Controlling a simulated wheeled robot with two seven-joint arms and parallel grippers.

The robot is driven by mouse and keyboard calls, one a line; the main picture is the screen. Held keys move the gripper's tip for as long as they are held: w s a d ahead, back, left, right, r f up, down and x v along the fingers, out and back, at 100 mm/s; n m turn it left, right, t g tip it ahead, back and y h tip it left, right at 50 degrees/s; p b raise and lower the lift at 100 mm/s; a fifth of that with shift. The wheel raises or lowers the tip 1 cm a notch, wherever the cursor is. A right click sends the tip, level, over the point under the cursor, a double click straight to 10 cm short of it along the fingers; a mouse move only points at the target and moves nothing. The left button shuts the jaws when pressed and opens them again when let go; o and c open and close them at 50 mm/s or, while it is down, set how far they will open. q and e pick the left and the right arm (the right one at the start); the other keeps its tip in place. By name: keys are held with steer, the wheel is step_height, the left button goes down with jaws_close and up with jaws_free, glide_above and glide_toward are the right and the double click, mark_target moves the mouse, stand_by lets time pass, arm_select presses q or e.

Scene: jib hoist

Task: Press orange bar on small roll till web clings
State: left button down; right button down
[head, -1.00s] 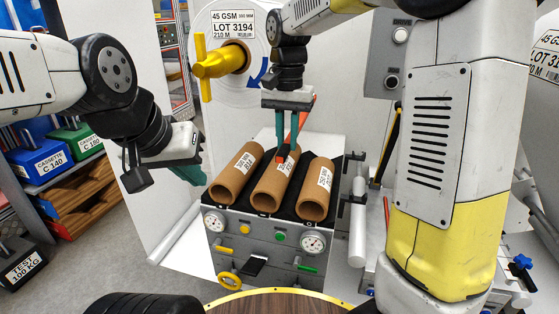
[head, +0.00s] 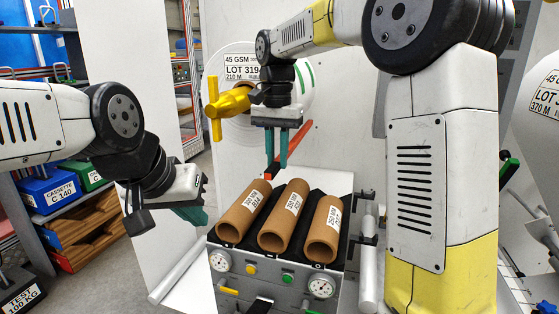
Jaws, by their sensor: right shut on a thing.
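The orange-red bar (head: 297,140) is a thin slanted bar. My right gripper (head: 276,162) points down with its teal fingers shut on it, above and behind the cardboard tubes. A white roll (head: 299,103) labelled 45 GSM stands upright behind it, its face partly hidden by my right wrist and a yellow handle. I cannot tell whether the bar touches the roll or any web. My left gripper (head: 190,214) hangs at left, away from the bar; its fingers are seen from the side and their gap is hidden.
Three brown tubes (head: 284,219) lie on a black-topped cabinet (head: 266,278) with gauges, below my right gripper. The yellow handle (head: 228,103) sticks out close to my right wrist. A second labelled roll (head: 536,132) is at right.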

steer(key=shift+w+a+r, duration=0.2)
steer(key=shift+a+r, duration=0.3)
steer(key=shift+r, duration=0.05)
steer(key=shift+w+a+r, duration=0.15)
steer(key=shift+a+r, duration=0.3)
steer(key=shift+r, duration=0.05)
stand_by(1.7)
steer(key=shift+d+f, duration=0.1)
steer(key=shift+s+d+f, duration=0.25)
steer(key=shift+d+f, duration=0.4)
steer(key=shift+f, duration=0.05)
steer(key=shift+s+d+f, duration=0.2)
steer(key=shift+d+f, duration=0.4)
steer(key=shift+f, duration=0.05)
